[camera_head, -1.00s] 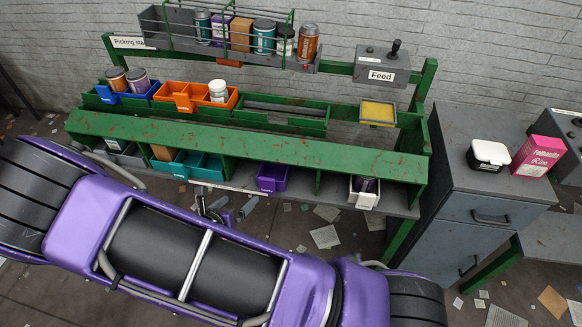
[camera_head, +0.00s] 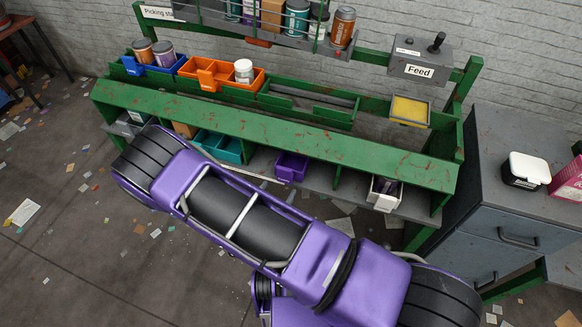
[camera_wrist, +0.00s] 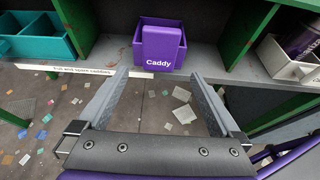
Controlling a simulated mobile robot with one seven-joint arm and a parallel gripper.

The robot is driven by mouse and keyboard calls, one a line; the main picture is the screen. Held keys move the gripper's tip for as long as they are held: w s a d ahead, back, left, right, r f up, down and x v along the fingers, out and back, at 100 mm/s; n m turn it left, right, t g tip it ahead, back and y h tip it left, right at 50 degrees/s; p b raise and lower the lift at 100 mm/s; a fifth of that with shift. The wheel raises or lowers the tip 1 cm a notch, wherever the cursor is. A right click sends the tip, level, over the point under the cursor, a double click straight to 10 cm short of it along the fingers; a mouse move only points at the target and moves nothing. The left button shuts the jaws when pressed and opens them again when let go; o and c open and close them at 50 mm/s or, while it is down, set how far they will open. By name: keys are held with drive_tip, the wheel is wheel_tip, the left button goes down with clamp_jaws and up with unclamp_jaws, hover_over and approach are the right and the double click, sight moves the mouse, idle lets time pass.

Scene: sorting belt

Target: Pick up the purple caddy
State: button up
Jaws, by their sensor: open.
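The purple caddy (camera_head: 291,167) sits on the lower shelf of the green station, between green dividers. In the wrist view the caddy (camera_wrist: 160,46) faces me upright, with "Caddy" in white on its front. My gripper (camera_wrist: 163,74) is open and empty in the wrist view. Its two fingers point toward the caddy, one to each side below it in the picture, and appear short of it. In the head view my purple arm lies in front of the station, and the gripper itself is hidden there.
Teal bins (camera_wrist: 36,38) stand left of the caddy behind a green divider (camera_wrist: 75,25). A white bin (camera_wrist: 280,60) holding a dark can stands to the right. The green upper ledge (camera_head: 270,135) runs above the shelf. A grey cabinet (camera_head: 500,215) stands at the right.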

sight(284, 181)
drive_tip(key=x, duration=0.2)
drive_tip(key=shift+w+d+f, duration=0.15)
drive_tip(key=shift+w+f, duration=0.05)
drive_tip(key=shift+w, duration=0.15)
drive_tip(key=shift+f+x, duration=0.2)
drive_tip(key=shift+x, duration=1.1)
drive_tip(key=shift+f+x, duration=0.2)
drive_tip(key=shift+x, duration=1.15)
drive_tip(key=shift+s, duration=0.2)
drive_tip(key=c, duration=1.5)
drive_tip(key=shift+r, duration=0.1)
